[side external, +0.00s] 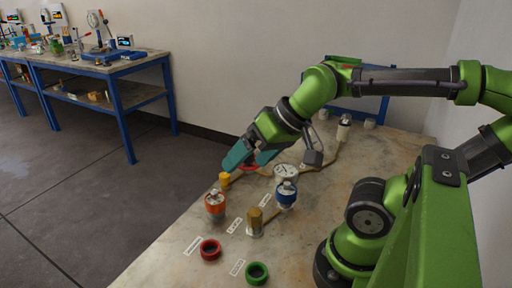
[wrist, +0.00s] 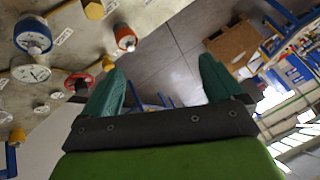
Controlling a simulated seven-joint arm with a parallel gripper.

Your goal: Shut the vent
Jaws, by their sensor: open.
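My gripper (side external: 246,161) is open, its teal fingers spread and tilted down over the far edge of the table. In the wrist view my gripper (wrist: 164,65) has nothing between its fingers. A red handwheel (wrist: 78,84) shows just left of the left finger; in the side view it is mostly hidden behind the fingers. An orange-collared fitting (wrist: 125,38) and a blue-collared fitting (wrist: 33,36) stand nearby; the side view shows the orange one (side external: 215,205) and the blue one (side external: 286,193). The labels are too small to read, so I cannot tell which part is the vent.
A round gauge (side external: 286,172) stands by the blue fitting. A brass hex post (side external: 255,222) and a yellow cap (side external: 225,180) are close by. A red ring (side external: 210,250) and a green ring (side external: 257,273) lie at the front. The bare tabletop (side external: 165,265) is clear at front left.

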